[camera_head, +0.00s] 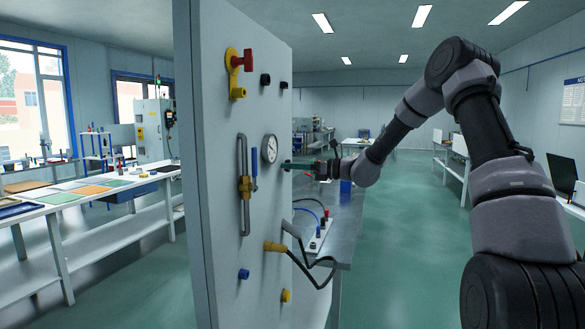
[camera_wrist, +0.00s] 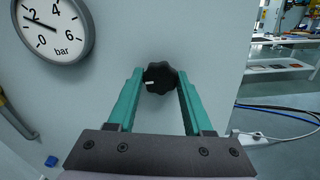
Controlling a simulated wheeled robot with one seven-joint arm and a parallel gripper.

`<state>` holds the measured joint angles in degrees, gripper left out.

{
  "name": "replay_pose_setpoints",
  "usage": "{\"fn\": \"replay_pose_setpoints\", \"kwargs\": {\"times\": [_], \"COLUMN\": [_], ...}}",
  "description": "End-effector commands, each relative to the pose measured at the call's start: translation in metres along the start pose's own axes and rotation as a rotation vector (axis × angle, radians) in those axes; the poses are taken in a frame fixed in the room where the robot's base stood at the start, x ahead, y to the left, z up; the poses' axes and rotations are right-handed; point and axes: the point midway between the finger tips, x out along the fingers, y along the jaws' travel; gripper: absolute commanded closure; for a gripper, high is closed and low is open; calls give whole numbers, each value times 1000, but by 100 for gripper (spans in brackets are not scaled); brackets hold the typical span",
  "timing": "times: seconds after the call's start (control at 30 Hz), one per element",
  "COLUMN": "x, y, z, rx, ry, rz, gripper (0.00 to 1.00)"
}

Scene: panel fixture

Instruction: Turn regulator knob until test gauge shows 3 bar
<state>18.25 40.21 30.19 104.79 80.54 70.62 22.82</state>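The black lobed regulator knob (camera_wrist: 160,77) sits on the pale panel, with a small white mark on its left side. My gripper (camera_wrist: 160,74) has one teal finger on each side of the knob. The fingertips appear to touch its edges, with no clear gap showing. The test gauge (camera_wrist: 52,25) is at the upper left of the wrist view, partly cut off. Its needle points up and left, close to the 2. In the head view the gauge (camera_head: 269,148) faces right, and my gripper (camera_head: 290,165) reaches the panel beside it; the knob is hard to make out there.
The green floor at right is open.

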Motion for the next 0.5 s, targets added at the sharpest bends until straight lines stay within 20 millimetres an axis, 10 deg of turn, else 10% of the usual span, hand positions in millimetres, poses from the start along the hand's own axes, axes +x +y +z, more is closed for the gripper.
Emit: {"fn": "replay_pose_setpoints", "kwargs": {"times": [0.5], "x": [0], "y": [0], "z": [-1], "rx": [-160], "ry": [2], "rz": [0], "gripper": [100]}}
